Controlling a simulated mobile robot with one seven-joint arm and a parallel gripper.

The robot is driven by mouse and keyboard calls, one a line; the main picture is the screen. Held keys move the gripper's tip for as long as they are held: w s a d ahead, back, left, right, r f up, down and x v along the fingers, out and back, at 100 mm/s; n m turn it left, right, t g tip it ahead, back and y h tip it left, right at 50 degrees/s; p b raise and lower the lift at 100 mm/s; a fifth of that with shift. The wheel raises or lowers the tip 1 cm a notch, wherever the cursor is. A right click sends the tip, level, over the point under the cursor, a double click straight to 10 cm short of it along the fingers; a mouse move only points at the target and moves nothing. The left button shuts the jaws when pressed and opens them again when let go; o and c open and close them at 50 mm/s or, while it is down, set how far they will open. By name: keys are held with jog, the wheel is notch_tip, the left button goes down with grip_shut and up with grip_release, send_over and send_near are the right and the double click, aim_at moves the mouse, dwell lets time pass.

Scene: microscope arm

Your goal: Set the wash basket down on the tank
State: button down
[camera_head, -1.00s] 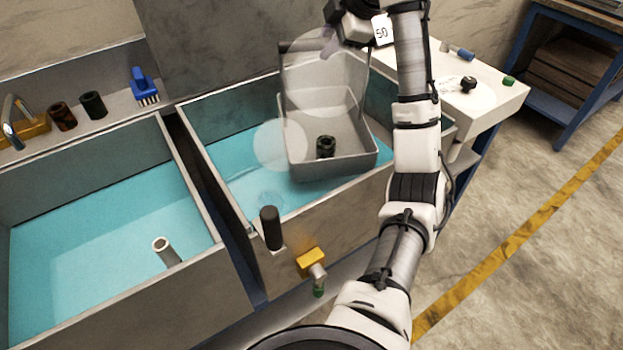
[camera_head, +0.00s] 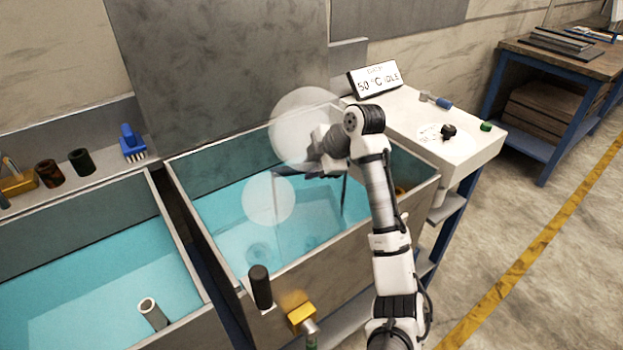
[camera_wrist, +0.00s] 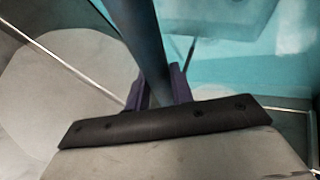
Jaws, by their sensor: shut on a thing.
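The wash basket's handle (camera_wrist: 141,40) is a dark bar in the wrist view, running between the two purple fingers of my gripper (camera_wrist: 157,88). My gripper is shut on it. In the head view my gripper (camera_head: 318,160) is over the middle tank (camera_head: 350,258), which holds teal liquid. The wash basket (camera_head: 344,192) hangs below the gripper, inside the tank walls; a thin upright of it shows. Its body is mostly lost in the liquid and haze, so I cannot tell whether it touches the tank's floor.
A second tank (camera_head: 205,318) with a standing pipe (camera_head: 152,313) is at left. A white counter (camera_head: 470,150) with a display (camera_head: 375,79) adjoins the right. A black post (camera_head: 260,287) rises at the front rim.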

jog(key=shift+f+p, duration=0.35)
jog(key=shift+f, duration=1.8)
jog(key=c, duration=1.2)
grip_release()
jog(key=shift+f, duration=0.15)
jog(key=b+v, duration=0.2)
jog(key=v, duration=1)
jog(key=shift+b, duration=0.3)
jog(key=shift+a, duration=0.1)
